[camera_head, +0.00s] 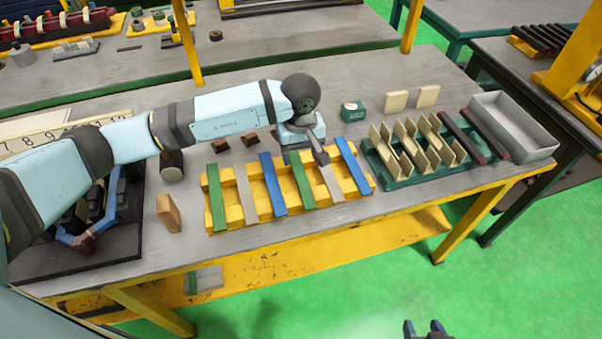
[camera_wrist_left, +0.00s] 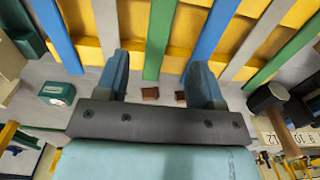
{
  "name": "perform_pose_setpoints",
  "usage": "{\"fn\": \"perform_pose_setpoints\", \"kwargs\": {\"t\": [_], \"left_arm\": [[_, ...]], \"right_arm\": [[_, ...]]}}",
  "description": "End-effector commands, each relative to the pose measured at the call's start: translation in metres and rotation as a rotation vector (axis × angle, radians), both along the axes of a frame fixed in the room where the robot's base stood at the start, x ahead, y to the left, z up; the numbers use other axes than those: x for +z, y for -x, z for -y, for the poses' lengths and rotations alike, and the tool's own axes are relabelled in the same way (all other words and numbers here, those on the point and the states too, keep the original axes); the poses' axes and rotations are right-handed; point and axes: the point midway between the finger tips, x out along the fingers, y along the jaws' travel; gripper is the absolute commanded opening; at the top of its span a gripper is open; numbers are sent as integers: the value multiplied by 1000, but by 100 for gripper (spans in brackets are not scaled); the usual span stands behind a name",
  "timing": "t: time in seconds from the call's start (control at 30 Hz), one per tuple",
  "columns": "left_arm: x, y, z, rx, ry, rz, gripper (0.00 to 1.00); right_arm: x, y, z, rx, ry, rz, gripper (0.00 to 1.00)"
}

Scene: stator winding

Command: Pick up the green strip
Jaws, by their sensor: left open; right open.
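A yellow rack (camera_head: 235,213) on the table holds green, grey and blue strips side by side. One green strip (camera_head: 304,185) lies near its middle, between a blue strip and a grey strip. Another green strip (camera_head: 215,198) lies at its left end. My left gripper (camera_head: 304,156) is open above the rack's back edge. In the left wrist view its fingers (camera_wrist_left: 160,64) stand apart, with the middle green strip (camera_wrist_left: 159,38) lined up between them. I cannot tell the height gap. My right gripper (camera_head: 425,328) is open, low at the bottom edge, away from the table.
A green rack (camera_head: 400,180) with beige pieces and dark red bars stands to the right, beside a grey bin (camera_head: 515,128). A small green box (camera_head: 352,111) and brown blocks lie behind the yellow rack. A wooden block (camera_head: 168,213) stands left of it.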

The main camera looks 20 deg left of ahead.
Motion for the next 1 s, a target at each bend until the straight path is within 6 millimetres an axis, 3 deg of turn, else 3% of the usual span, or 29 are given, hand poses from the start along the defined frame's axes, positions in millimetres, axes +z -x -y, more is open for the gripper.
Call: {"fn": "perform_pose_setpoints", "kwargs": {"t": [0.27, 0.53, 0.83, 0.87, 1.0], "left_arm": [[-23, 0, 0, 2, 2, -3, 62], [-61, -2, -1, 2, 2, -1, 62], [-69, -3, -1, 1, 2, 0, 62], [-69, -3, -1, 1, 2, 0, 59], [-69, -3, -1, 1, 2, 0, 27]], "right_arm": [[5, 0, 0, 0, 0, -1, 55], [14, 0, 0, 1, 1, -1, 55], [14, -1, 1, 0, 2, -1, 55], [14, -1, 1, 0, 2, -1, 55], [14, -1, 1, 0, 2, -1, 55]]}}
